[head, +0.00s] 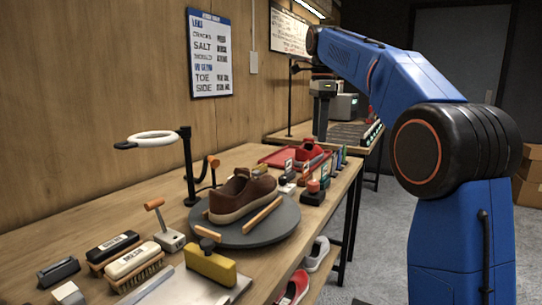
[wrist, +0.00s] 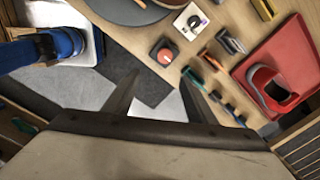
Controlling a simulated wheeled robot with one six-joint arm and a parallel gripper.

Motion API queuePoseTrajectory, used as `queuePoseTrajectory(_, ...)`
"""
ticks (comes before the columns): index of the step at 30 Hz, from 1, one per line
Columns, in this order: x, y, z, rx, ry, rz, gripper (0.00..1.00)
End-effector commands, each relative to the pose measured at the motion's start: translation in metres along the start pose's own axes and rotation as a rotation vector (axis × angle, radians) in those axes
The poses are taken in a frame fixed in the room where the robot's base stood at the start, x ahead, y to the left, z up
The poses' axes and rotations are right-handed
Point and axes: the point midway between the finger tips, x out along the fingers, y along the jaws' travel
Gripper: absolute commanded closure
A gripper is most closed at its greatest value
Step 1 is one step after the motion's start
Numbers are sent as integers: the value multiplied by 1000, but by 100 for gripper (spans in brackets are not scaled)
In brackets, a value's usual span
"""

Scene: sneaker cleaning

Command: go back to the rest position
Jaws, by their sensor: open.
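My gripper (head: 322,134) hangs down at the end of my raised blue arm, near the far end of the workbench in the head view. In the wrist view my gripper (wrist: 158,84) shows two dark fingers spread apart with nothing between them. Below them are the grey floor and the edge of the bench. A brown sneaker (head: 238,196) sits on a round grey turntable (head: 262,238) on the bench, apart from my gripper. The turntable's edge also shows at the top of the wrist view (wrist: 118,12).
A red tray (wrist: 250,66) with a red shoe (wrist: 262,84) lies on the bench. Shoes (head: 318,254) sit under the bench. Cardboard boxes (head: 530,180) stand at the right. The floor beside the bench is partly open.

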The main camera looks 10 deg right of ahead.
Motion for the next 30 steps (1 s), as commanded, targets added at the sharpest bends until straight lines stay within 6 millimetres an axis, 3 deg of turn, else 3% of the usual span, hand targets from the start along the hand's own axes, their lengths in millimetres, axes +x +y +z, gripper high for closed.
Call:
queuePoseTrajectory(5, 7, 42, -12, -173, -2, -43, 49)
queuePoseTrajectory(14, 38, 116, -30, -482, 15, -116, 49)
queuePoseTrajectory(23, 89, 196, -46, -790, 56, -187, 49)
queuePoseTrajectory(30, 144, 260, -58, -1034, 108, -237, 49)
